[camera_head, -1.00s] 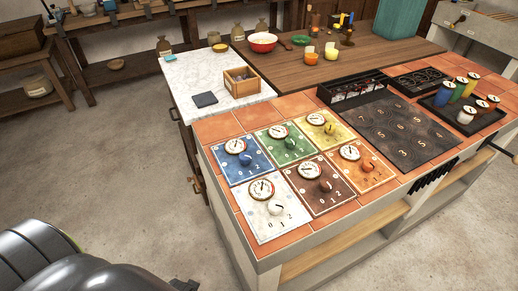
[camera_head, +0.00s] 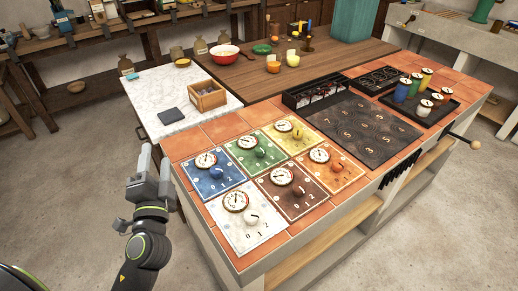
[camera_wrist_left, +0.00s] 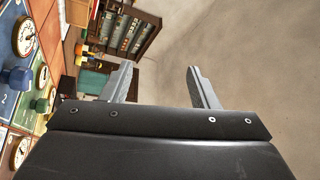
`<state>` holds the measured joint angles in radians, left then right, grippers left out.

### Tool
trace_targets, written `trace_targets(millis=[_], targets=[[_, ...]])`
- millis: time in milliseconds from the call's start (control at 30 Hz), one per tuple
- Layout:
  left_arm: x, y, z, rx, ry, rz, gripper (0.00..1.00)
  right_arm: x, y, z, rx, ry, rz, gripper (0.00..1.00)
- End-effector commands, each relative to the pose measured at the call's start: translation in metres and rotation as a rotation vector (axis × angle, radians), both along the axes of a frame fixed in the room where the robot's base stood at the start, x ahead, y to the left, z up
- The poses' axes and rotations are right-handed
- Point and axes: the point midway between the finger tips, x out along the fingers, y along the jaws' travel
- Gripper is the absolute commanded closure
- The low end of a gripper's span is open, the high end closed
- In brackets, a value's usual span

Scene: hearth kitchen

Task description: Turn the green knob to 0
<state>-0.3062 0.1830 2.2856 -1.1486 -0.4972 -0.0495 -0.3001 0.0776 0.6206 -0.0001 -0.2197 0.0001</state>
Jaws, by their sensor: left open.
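The green panel (camera_head: 246,163) lies on the tiled counter between the blue and yellow panels. It carries a green knob (camera_head: 261,153) and a white dial (camera_head: 247,142). The knob's setting is too small to read. My left gripper (camera_head: 154,166) is open and empty beside the counter's left edge, to the left of the blue panel and apart from the green knob. In the left wrist view its two fingers (camera_wrist_left: 162,82) are spread with nothing between them. Panels show at that view's left edge. My right gripper is not in view.
Blue (camera_head: 214,182), white (camera_head: 241,236), yellow (camera_head: 301,143), brown (camera_head: 292,206) and orange (camera_head: 332,183) panels with knobs surround the green one. A wooden box (camera_head: 208,97) stands on the marble top behind. The floor left of the counter is clear.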

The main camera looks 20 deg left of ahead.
Motion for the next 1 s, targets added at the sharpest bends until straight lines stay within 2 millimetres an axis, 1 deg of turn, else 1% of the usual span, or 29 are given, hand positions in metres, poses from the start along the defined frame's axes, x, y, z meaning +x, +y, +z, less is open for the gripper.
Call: trace_targets(millis=[33,100,167,233,300,367,400,467,500,567,633,700,800,900,1000], targets=[[0.008,-0.012,0.015,0.114,-0.031,-0.038,0.45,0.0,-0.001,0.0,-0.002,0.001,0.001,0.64],[0.018,-0.032,0.032,0.284,-0.062,-0.093,0.45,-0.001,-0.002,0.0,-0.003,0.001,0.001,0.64],[0.026,-0.051,0.042,0.433,-0.078,-0.141,0.45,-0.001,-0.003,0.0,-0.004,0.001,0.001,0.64],[0.035,-0.074,0.047,0.605,-0.081,-0.196,0.45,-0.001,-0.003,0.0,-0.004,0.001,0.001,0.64],[0.045,-0.096,0.046,0.778,-0.069,-0.252,0.45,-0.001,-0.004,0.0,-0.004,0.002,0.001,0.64],[0.054,-0.113,0.039,0.925,-0.044,-0.298,0.45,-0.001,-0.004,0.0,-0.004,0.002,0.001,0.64],[0.06,-0.123,0.034,1.02,-0.023,-0.328,0.45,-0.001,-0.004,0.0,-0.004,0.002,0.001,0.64],[0.069,-0.136,0.022,1.162,0.02,-0.372,0.45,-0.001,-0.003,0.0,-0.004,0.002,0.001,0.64],[0.075,-0.142,0.012,1.255,0.056,-0.401,0.45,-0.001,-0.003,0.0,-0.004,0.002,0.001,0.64],[0.084,-0.148,-0.004,1.39,0.12,-0.441,0.45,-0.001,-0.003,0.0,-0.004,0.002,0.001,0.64],[0.094,-0.15,-0.024,1.535,0.208,-0.483,0.45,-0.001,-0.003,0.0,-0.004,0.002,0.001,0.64],[0.102,-0.147,-0.044,1.661,0.305,-0.519,0.45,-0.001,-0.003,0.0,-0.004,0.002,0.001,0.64],[0.111,-0.136,-0.065,1.794,0.436,-0.556,0.45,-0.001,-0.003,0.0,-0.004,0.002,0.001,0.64],[0.116,-0.126,-0.08,1.876,0.538,-0.578,0.45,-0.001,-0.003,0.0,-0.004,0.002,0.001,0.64],[0.118,-0.119,-0.087,1.915,0.596,-0.589,0.45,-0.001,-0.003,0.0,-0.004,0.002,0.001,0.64]])
